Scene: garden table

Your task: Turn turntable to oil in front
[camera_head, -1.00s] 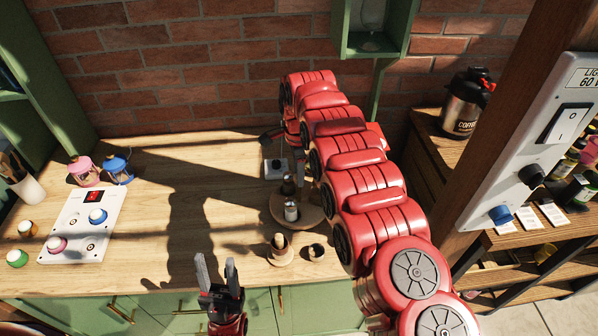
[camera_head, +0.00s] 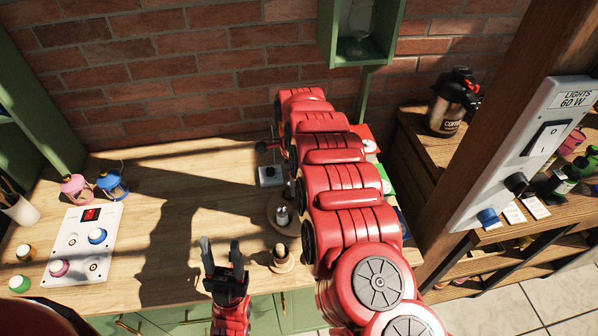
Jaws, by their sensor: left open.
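The turntable (camera_head: 273,222) is a round wooden disc near the middle of the table, partly covered by my right arm. A metallic container (camera_head: 282,216) stands on it, and something darker stands behind. I cannot tell which item is the oil. My left gripper (camera_head: 221,243) is open and empty, pointing up the picture near the table's front edge, left of and nearer than the turntable, apart from it. My red right arm crosses the centre, over the turntable's right side. Its gripper is mostly hidden; a dark part shows near the grey box, and its jaws cannot be made out.
A wooden cup (camera_head: 282,260) stands in front of the turntable. A small grey box (camera_head: 270,176) lies behind it. A white panel (camera_head: 75,265) with knobs, pink (camera_head: 75,188) and blue (camera_head: 112,184) lanterns stand left. A wooden post (camera_head: 460,200) rises right. The table's left middle is clear.

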